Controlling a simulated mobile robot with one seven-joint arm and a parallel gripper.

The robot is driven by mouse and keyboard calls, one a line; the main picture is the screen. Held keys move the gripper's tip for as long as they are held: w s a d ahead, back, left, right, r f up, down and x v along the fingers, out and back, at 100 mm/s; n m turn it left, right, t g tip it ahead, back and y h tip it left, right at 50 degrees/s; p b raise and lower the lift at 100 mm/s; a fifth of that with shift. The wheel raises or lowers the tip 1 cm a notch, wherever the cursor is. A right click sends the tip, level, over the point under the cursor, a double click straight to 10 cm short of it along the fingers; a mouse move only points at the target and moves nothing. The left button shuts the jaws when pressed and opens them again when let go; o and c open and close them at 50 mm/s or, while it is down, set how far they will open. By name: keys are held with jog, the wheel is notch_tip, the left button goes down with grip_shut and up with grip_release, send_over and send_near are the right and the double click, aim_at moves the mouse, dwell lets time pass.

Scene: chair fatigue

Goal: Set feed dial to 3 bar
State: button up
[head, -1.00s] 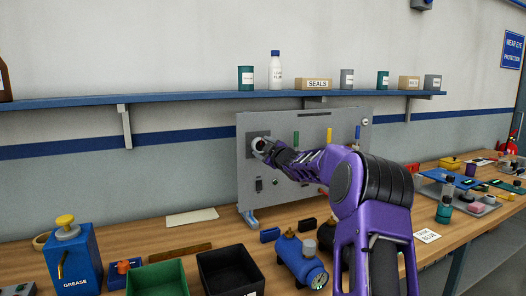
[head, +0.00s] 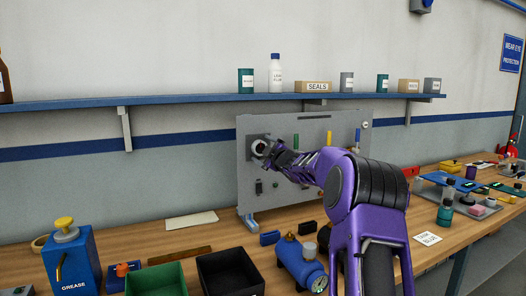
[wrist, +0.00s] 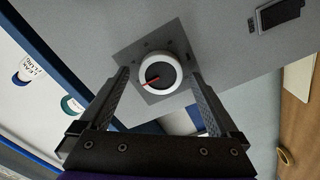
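The feed dial (wrist: 143,66) is a round knob with a white rim, a dark face and a red pointer, on a dark square plate. In the wrist view its pointer runs from the middle toward the lower left; the scale marks are too small to read. In the head view the dial (head: 257,147) is at the upper left of the grey panel (head: 343,125), partly covered by my gripper (head: 268,151). In the wrist view my gripper (wrist: 160,78) is open, with one finger on each side of the dial and visible gaps to it.
The panel also carries green, yellow and blue upright parts and a dark switch (head: 259,187) below the dial. On the bench are a blue grease can (head: 72,262), a green bin (head: 157,280), a black bin (head: 230,272) and a blue tank (head: 300,262). A shelf runs above.

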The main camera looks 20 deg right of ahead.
jog(key=shift+s, duration=0.1)
jog(key=s+b, duration=0.1)
jog(key=s, duration=1.6)
jog(key=shift+s+d+b, duration=0.15)
jog(key=shift+d+b, duration=0.1)
jog(key=shift+b, duration=0.1)
